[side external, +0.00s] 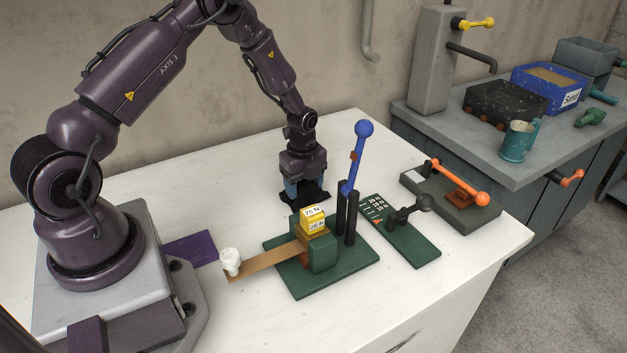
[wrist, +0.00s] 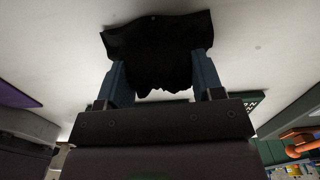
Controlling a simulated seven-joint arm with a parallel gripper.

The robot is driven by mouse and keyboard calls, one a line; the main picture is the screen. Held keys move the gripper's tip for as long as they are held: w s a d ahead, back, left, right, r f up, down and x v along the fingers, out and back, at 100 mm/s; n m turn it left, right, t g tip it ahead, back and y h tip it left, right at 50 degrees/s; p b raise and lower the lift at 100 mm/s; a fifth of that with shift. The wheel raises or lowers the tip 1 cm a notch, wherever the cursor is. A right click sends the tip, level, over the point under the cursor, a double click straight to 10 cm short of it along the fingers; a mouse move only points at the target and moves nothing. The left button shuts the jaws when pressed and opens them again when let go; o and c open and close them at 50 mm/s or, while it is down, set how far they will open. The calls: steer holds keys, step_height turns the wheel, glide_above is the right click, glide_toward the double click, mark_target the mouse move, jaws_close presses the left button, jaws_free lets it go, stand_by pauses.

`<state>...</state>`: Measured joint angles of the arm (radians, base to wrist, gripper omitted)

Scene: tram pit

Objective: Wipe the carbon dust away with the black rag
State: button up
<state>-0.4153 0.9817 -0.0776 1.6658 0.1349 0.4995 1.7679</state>
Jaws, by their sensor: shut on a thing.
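The black rag (side external: 312,196) is at the white tabletop behind the green lever stand. My gripper (side external: 304,190) points down with its blue fingers shut on the rag. In the wrist view the rag (wrist: 158,42) spreads as a dark crumpled sheet between and beyond the fingertips of my gripper (wrist: 160,68). The rag looks to be on or just above the tabletop; I cannot tell which. I cannot make out any carbon dust; the rag and gripper may hide it.
The green stand (side external: 352,277) with a blue-knobbed lever (side external: 358,160) and yellow weights (side external: 313,218) is close in front of my gripper. A dark green plate (side external: 418,246) and an orange-handled device (side external: 455,208) lie to the right. The tabletop (side external: 235,190) left of the rag is clear.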

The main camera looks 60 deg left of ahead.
steer(key=shift+s, duration=0.9)
steer(key=shift+r, duration=4.15)
